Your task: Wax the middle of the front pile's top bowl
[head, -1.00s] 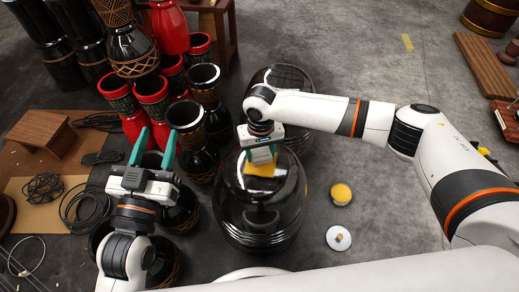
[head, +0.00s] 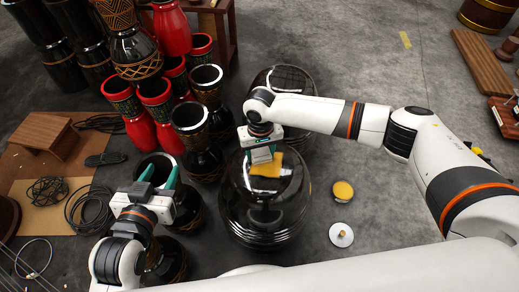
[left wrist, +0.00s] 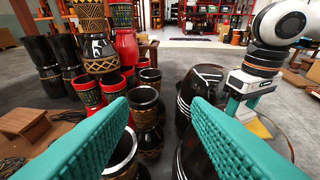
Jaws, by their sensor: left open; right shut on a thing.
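The front pile's glossy black top bowl (head: 243,205) sits upside down or domed at the middle of the head view; I cannot tell which. My right gripper (head: 261,156) is shut on a yellow cloth (head: 267,168), which lies against the bowl's upper far part. The cloth also shows at the right of the left wrist view (left wrist: 260,128). My left gripper (head: 160,174) is open and empty, left of the bowl and over dark drums. An open tin of yellow wax (head: 342,191) stands right of the bowl, with its pale lid (head: 341,235) nearer me.
A second black bowl pile (head: 290,82) stands just behind. Red and black goblet drums (head: 160,118) crowd the left and back left. Black cables (head: 90,207) and a wooden stool (head: 45,136) lie further left.

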